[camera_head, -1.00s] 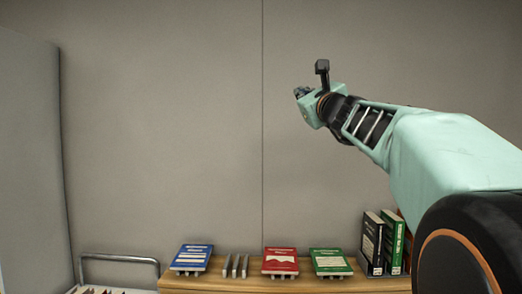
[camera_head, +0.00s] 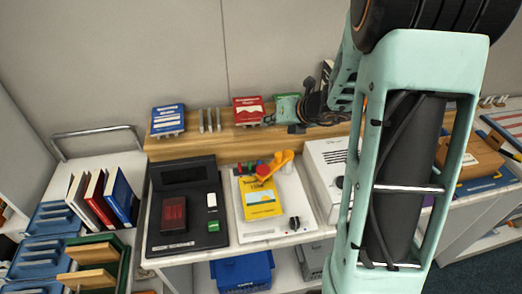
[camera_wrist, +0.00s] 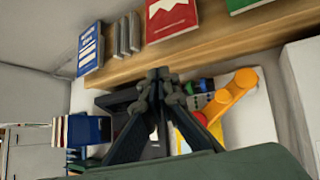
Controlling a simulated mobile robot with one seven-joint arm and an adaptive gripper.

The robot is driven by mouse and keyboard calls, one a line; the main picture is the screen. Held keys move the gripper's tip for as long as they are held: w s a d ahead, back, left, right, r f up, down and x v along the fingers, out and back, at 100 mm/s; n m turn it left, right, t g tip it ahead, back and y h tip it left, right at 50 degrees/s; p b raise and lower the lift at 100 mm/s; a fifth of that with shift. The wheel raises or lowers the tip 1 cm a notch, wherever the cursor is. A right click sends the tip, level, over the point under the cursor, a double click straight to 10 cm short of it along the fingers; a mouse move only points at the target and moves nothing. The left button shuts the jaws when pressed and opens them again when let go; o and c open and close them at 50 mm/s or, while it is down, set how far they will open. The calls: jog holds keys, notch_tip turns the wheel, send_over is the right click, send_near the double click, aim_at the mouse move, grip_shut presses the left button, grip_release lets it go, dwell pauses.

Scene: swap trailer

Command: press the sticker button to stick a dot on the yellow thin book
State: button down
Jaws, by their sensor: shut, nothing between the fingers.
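The yellow thin book (camera_head: 261,204) lies flat on a white board (camera_head: 289,197) on the counter in the head view. An orange lever-like part (camera_head: 275,164) stands at its far end, and it also shows in the wrist view (camera_wrist: 233,94). Small red, blue and green parts (camera_head: 249,168) sit beside it; I cannot tell which, if any, is the sticker button. My gripper shows in the wrist view (camera_wrist: 158,76), fingers shut and empty. It hides much of the yellow book there. In the head view it is near the shelf's right part, not clearly outlined.
A black device (camera_head: 197,242) with a red block stands left of the board, a white box (camera_head: 326,170) right of it. Blue (camera_head: 168,120), red (camera_head: 248,110) and green (camera_head: 287,106) books line the wooden shelf (camera_head: 226,147) behind. Upright books (camera_head: 118,195) stand at left.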

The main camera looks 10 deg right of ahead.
jog(key=m+g+p, duration=0.1)
send_over(260, 167)
jog(key=s+d, duration=0.1)
jog(key=s, duration=0.1)
notch_tip(260, 167, down, 3)
jog(key=shift+w+d+r+y, duration=0.1)
jog(key=shift+w+r+y, duration=0.05)
jog(key=shift+w+y, duration=0.15)
notch_tip(260, 167, down, 9)
jog(key=b, duration=0.8)
jog(key=shift+r, duration=0.1)
dwell(0.8)
jog(key=shift+f+b, duration=0.4)
jog(key=shift+f+b, duration=0.65)
jog(key=shift+f, duration=0.1)
dwell(0.7)
jog(key=shift+r, duration=0.1)
jog(key=shift+r+p, duration=1.05)
jog(key=shift+p, duration=0.05)
